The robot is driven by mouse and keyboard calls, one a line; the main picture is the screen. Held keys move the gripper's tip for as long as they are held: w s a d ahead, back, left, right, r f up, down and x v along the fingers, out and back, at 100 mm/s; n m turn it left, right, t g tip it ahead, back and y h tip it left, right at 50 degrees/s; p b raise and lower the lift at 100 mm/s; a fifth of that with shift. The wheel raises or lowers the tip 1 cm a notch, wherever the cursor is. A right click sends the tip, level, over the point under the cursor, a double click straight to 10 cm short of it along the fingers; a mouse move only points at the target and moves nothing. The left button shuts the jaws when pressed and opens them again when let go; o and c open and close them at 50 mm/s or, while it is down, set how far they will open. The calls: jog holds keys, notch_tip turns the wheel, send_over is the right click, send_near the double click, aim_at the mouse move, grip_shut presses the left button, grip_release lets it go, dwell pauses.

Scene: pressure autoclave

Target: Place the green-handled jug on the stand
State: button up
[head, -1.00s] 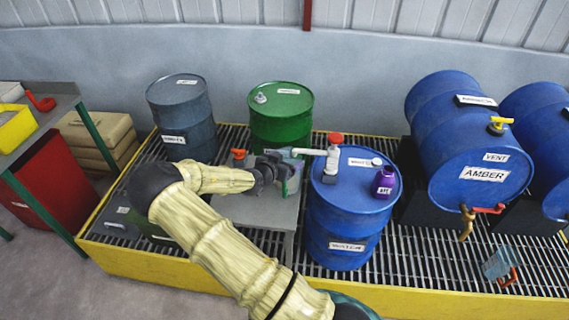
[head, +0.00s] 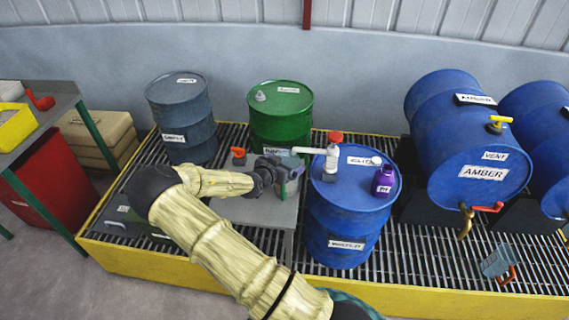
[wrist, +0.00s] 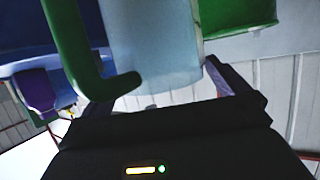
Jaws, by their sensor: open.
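The green-handled jug is a pale translucent vessel (wrist: 155,45) with a green handle (wrist: 75,45), large and close in the wrist view. In the head view only a small part of it (head: 291,187) shows beyond my gripper (head: 277,172), over the right part of the grey stand (head: 252,211). My gripper is open, with its fingers (wrist: 165,95) on either side of the jug's lower picture edge. My wrist and fingers hide much of the jug in the head view. I cannot tell whether its base touches the stand.
An orange-handled vessel (head: 238,157) is at the stand's back left. A blue drum (head: 340,222) stands close right, carrying a red-capped pump (head: 333,150) and a purple bottle (head: 384,181). A green drum (head: 281,115) is behind. Another jug (head: 497,262) is at the far right, by the grating.

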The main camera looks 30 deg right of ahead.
jog(key=v, duration=1.2)
jog(key=shift+b, duration=0.35)
jog(key=shift+f, duration=0.15)
jog(key=s+a+f+n+g+y, duration=0.3)
jog(key=s+a+f+g+y, duration=0.1)
jog(key=s+y, duration=0.4)
jog(key=s+a+r+n+y, duration=0.3)
jog(key=s+r+n, duration=0.5)
jog(key=s+r, duration=0.4)
jog(key=shift+s+a+r+g, duration=0.25)
jog(key=shift+a+r+g, duration=0.05)
jog(key=shift+a+r, duration=0.35)
